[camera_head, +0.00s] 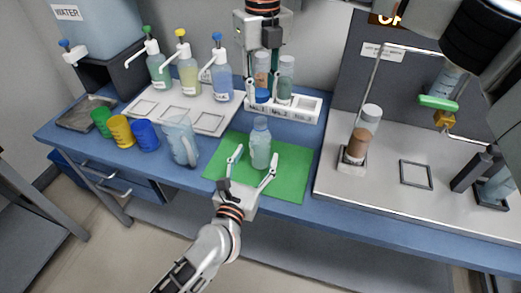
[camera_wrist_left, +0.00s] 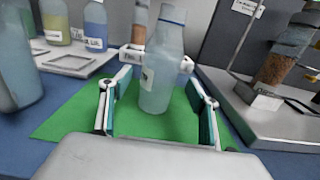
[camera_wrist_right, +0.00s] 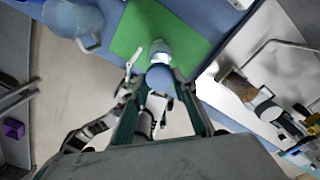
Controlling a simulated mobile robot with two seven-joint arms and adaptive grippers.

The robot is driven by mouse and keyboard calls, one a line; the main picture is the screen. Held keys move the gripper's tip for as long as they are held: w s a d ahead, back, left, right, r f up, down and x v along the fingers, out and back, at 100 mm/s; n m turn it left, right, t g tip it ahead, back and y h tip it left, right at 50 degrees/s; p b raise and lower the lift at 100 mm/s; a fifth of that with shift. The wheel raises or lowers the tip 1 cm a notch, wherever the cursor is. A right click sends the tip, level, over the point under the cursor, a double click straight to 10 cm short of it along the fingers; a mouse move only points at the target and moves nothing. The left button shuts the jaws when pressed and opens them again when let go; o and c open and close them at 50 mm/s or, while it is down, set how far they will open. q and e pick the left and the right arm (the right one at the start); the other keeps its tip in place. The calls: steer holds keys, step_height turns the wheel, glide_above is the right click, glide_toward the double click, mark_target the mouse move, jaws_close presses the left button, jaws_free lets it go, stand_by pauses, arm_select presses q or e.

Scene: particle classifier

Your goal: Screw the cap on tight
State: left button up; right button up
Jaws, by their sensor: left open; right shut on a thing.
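A translucent pale-blue bottle (camera_head: 261,147) stands upright on a green mat (camera_head: 290,182). My left gripper (camera_head: 256,156) is open, its fingers on either side of the bottle. In the left wrist view the bottle (camera_wrist_left: 162,68) stands between the spread fingers, with gaps at both sides. My right gripper (camera_head: 262,91) is above and behind the bottle, pointing down and shut on a blue cap (camera_head: 262,96). The cap (camera_wrist_right: 160,77) also shows in the right wrist view, overlapping the bottle's image. In the head view the cap is apart from the bottle neck.
A white rack (camera_head: 305,108) with filled tubes stands behind the bottle. A clear jug (camera_head: 181,140) and several coloured cups are at the left. Pump bottles stand on a tray (camera_head: 210,122) behind them. A grey platform (camera_head: 385,188) with a tube stand is at the right.

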arm_select(q)
steer(key=shift+x, duration=2.25)
steer(key=c, duration=1.7)
arm_select(e)
glide_above(261, 126)
steer(key=shift+w+f, duration=0.1)
steer(key=shift+f, duration=2.4)
steer(key=shift+f, duration=0.1)
steer(key=shift+f, duration=0.8)
arm_select(q)
jaws_close()
arm_select(e)
steer(key=shift+f, duration=0.55)
